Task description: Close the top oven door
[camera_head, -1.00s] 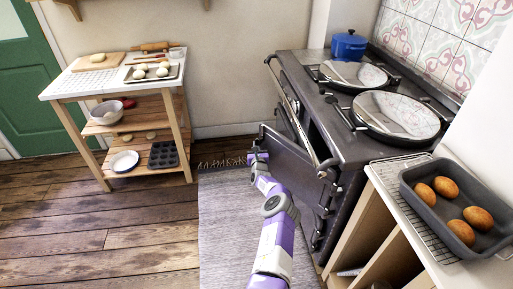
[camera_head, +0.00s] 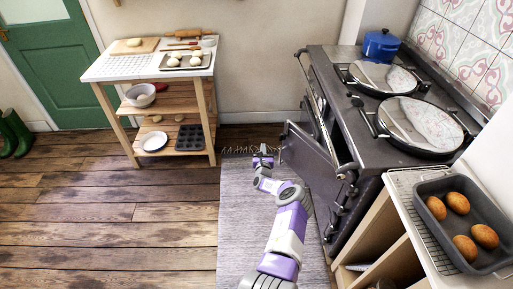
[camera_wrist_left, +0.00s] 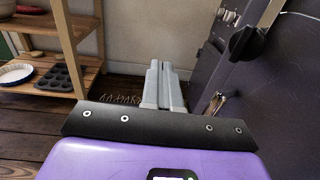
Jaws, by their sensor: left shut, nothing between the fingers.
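The dark oven door (camera_head: 312,163) stands partly open on the side of the black range cooker (camera_head: 345,120), swung out over the rug. My left gripper (camera_head: 264,152) is at the outer side of the door, just left of its free edge, and looks shut and empty. In the left wrist view, the closed fingers (camera_wrist_left: 163,86) point ahead, with a dark door panel with a black knob (camera_wrist_left: 243,43) close on the right. I cannot tell whether the fingers touch the door. My right gripper is out of view.
A wooden trolley (camera_head: 126,75) with dough and trays stands at the back left. A counter with a tin of buns (camera_head: 437,186) is at the right. The rug (camera_head: 235,215) and the wooden floor to its left are clear.

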